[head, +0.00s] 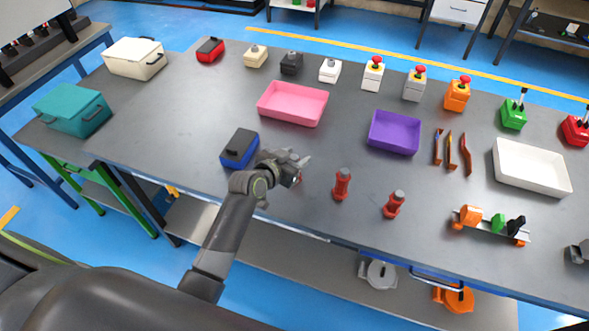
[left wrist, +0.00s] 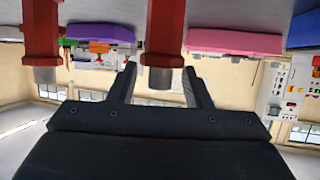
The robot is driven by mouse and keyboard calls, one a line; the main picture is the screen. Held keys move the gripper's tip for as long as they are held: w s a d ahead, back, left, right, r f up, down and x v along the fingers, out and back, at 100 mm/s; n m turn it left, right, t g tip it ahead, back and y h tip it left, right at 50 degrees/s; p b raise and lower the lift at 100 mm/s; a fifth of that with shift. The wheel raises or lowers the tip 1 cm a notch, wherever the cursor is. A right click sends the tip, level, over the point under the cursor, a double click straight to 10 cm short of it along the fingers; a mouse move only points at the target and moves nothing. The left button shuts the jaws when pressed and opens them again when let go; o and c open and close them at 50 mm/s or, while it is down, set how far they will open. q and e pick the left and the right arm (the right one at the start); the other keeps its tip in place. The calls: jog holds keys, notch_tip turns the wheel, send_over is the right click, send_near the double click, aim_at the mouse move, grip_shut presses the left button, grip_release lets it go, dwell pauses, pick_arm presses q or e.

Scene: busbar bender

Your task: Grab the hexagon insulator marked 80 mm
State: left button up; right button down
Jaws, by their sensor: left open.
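No size marking is readable, so I cannot tell which is 80 mm.
A blue-black box (head: 239,148) stands behind my left wrist. Pink (head: 292,104), purple (head: 394,133) and white (head: 531,167) trays lie farther back and right. Copper strips (head: 451,152) lie beside the purple tray. A rack with coloured pieces (head: 490,224) stands right of the insulators.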

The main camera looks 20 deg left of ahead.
pick_arm(q)
jog(key=shift+c, duration=0.5)
grip_shut()
